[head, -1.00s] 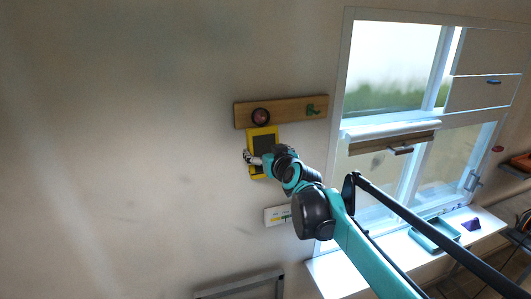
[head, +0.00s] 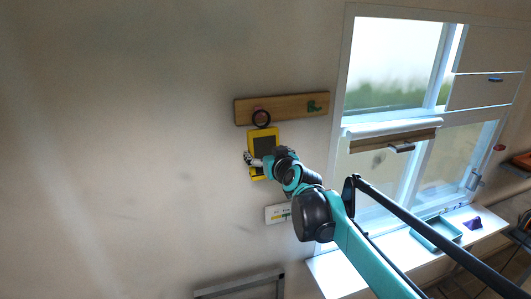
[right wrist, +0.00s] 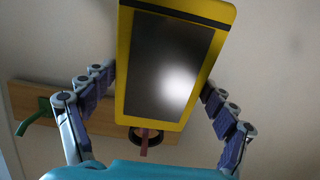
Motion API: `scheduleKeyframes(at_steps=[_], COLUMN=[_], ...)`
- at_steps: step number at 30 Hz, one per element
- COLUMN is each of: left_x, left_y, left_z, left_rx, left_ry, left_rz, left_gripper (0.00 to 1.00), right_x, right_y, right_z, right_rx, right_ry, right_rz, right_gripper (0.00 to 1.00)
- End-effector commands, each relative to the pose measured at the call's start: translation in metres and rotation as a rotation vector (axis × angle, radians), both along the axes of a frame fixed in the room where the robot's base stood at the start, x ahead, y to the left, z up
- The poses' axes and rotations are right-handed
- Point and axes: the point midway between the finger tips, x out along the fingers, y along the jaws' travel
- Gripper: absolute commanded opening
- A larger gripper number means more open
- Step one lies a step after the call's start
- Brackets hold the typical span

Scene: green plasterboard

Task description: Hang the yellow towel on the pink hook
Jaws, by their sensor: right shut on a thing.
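The yellow thing named as a towel (head: 264,145) looks like a flat, stiff yellow frame with a dark panel. A dark ring (head: 261,118) is at its top, in front of the wooden board. My right gripper (head: 257,163) is shut on its lower part; in the right wrist view the fingers flank the yellow frame (right wrist: 127,60). The pink hook shows in the right wrist view (right wrist: 144,150), crossing the ring (right wrist: 150,133). In the head view it is mostly hidden at the ring. I cannot tell whether the ring rests on it. My left gripper is out of view.
The wooden board (head: 290,107) on the wall also carries a green hook (head: 314,106) at right. A white panel (head: 277,214) is below. A window (head: 390,70) is at right, with a teal tray (head: 436,233) on its sill. The wall at left is clear.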

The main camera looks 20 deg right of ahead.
Motion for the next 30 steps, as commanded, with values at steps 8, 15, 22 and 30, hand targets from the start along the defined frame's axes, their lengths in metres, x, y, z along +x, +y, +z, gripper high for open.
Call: scheduleKeyframes(at_steps=[8, 15, 22, 30], left_x=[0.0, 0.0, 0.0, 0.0], left_y=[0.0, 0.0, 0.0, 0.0], left_z=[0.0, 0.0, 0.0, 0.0], left_rx=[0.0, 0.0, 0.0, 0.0], left_ry=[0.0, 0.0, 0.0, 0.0], left_rz=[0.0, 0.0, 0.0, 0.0], left_gripper=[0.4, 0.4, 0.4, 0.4], right_x=[0.0, 0.0, 0.0, -0.011], right_y=[0.0, 0.0, 0.0, -0.001], right_z=[-0.001, -0.001, -0.001, 0.002], right_rx=[0.0, 0.0, 0.0, 0.0], right_ry=[0.0, 0.0, 0.0, 0.0], right_rz=[0.0, 0.0, 0.0, 0.0], right_gripper=[0.54, 1.0, 1.0, 1.0])
